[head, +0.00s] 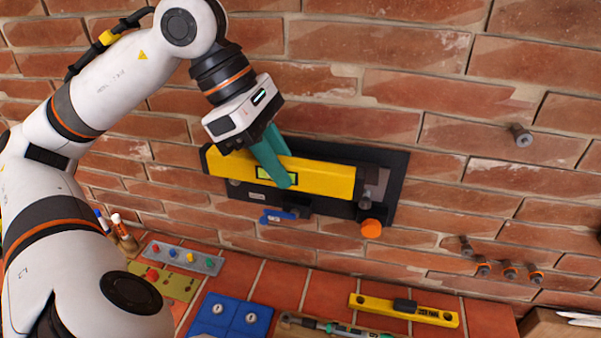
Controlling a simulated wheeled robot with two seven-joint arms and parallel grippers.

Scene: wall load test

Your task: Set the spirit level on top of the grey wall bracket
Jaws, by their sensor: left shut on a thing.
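The yellow spirit level (325,179) has a greenish vial window and lies lengthwise in front of a black panel on the brick wall, its right end slightly lower in the picture. My left gripper (279,167) is shut on it left of its middle, with teal fingers, coming from above. A small grey part (376,181) shows at the level's right end, above an orange knob; it may be part of the grey wall bracket, which is otherwise hidden behind the level. I cannot tell whether the level touches it. My right gripper is not in view.
The black panel (398,170) carries a blue lever (278,216) and an orange knob (371,228). Below are a second yellow level-like bar (440,316), a blue box (229,318) and a grey strip with coloured knobs (183,257). Several pegs stick out of the wall at right.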

